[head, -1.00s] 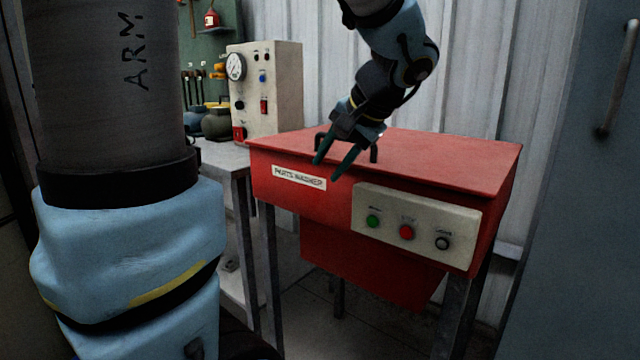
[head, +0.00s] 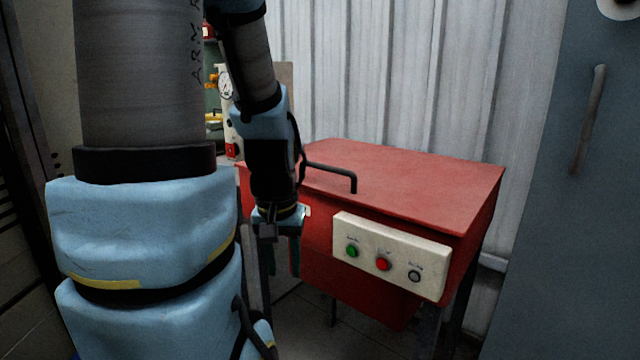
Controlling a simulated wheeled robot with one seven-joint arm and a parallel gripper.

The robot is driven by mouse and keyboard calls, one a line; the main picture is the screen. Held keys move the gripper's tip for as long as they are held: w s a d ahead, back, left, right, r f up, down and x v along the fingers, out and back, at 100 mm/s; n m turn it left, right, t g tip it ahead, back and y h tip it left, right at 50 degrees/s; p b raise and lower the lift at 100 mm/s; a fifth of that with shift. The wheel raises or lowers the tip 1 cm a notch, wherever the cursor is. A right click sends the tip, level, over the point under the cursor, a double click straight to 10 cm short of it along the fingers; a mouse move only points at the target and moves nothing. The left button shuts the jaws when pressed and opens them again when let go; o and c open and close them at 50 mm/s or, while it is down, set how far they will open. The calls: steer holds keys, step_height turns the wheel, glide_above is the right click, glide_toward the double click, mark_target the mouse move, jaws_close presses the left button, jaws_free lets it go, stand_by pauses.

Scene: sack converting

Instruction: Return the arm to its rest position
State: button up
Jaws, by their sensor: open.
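My gripper (head: 283,258) hangs pointing down in front of the left front corner of the red parts washer (head: 420,185). Its two dark fingers are apart and nothing shows between them. My wrist and forearm come down from the top of the picture and hide part of the washer's left front, including most of its label. The washer's lid is down, and its black handle (head: 335,168) shows to the right of my wrist.
The washer's control panel (head: 390,255) has green, red and dark buttons. A gauge box (head: 228,110) behind is mostly hidden by my arm. A grey-blue cabinet (head: 570,200) with a bar handle stands at the right. A corrugated wall (head: 400,80) closes off the back.

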step_height(320, 180, up, 14)
steer(key=p, duration=1.3)
steer(key=shift+r, duration=0.25)
